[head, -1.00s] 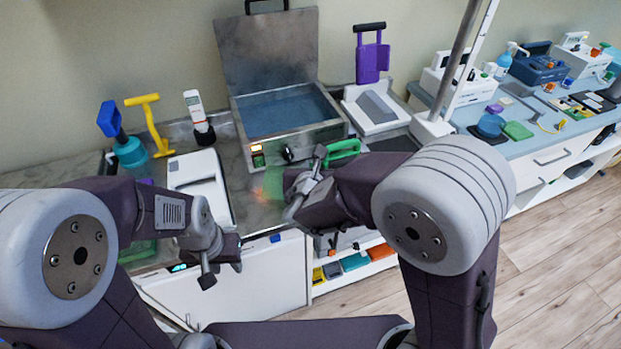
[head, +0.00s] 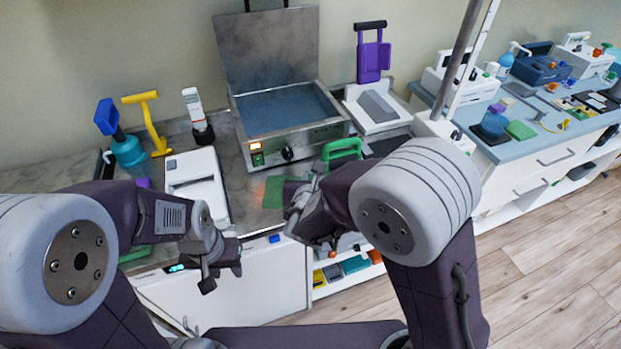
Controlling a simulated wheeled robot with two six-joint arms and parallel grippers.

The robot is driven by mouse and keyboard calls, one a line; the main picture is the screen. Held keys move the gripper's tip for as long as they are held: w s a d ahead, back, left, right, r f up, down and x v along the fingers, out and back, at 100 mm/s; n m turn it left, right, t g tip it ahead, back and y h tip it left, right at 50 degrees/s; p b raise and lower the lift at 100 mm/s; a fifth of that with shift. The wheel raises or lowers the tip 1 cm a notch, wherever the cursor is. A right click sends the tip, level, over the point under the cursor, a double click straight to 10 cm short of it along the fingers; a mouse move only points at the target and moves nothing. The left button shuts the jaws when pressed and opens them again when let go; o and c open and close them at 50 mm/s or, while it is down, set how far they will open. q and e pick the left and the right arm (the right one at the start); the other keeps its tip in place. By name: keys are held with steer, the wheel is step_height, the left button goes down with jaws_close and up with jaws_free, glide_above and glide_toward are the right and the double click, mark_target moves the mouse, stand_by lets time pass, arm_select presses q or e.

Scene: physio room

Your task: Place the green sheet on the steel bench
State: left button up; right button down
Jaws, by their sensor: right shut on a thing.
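The green sheet (head: 273,192) is a flat dark green piece with an orange-red glow along its left side. It shows just left of my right gripper (head: 292,203), over the front part of the steel bench (head: 240,187). My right gripper is shut on the sheet's right side, and my wrist hides that part. I cannot tell whether the sheet touches the bench top. My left gripper (head: 222,276) hangs in front of the bench's front edge, fingers apart and empty.
An open steel water bath (head: 285,112) stands behind the sheet. A white device (head: 197,180) is to its left, and a green handle (head: 342,150) is to its right. A purple-handled tool (head: 373,58) and a white scale-like device (head: 378,107) stand further back.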

steer(key=shift+f, duration=0.25)
steer(key=shift+r, duration=0.1)
steer(key=c, duration=1.6)
jaws_free()
steer(key=shift+o, duration=0.2)
steer(key=shift+s+r+p, duration=0.15)
steer(key=shift+r+p, duration=0.8)
steer(key=p+v, duration=0.1)
steer(key=v, duration=1)
steer(key=shift+s+f, duration=0.15)
steer(key=shift+s, duration=0.2)
